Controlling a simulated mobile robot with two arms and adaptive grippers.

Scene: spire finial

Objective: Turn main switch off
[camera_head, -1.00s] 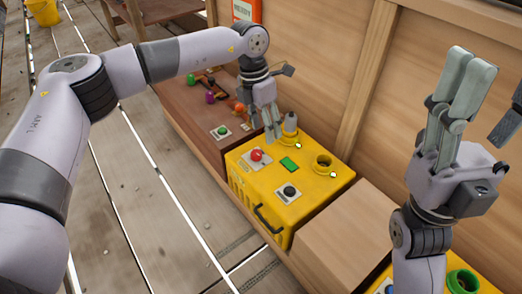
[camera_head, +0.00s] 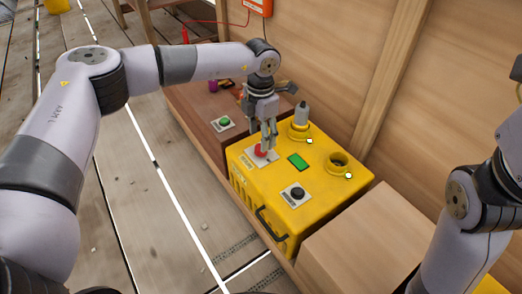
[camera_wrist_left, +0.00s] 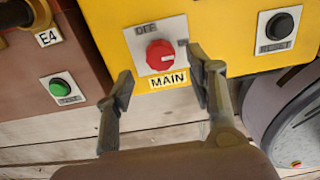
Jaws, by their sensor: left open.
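The main switch is a red round knob (camera_wrist_left: 161,55) on a light plate marked OFF, with a yellow MAIN label (camera_wrist_left: 169,80) by it, in the left wrist view. In the head view the red knob (camera_head: 261,151) sits on top of the yellow box (camera_head: 318,207), near its left corner. My left gripper (camera_head: 268,143) is open just above the knob. In the left wrist view its two fingers (camera_wrist_left: 158,72) are spread on either side of the knob, and I cannot tell whether they touch it. My right arm shows at the right edge of the head view, but its gripper is out of the picture.
A black RESET button (camera_head: 293,193), a green panel (camera_head: 298,161) and two round sockets, one holding a grey cylinder (camera_head: 302,113), share the box top. A green button (camera_head: 224,122) is on the brown box to the left. A wooden wall stands behind.

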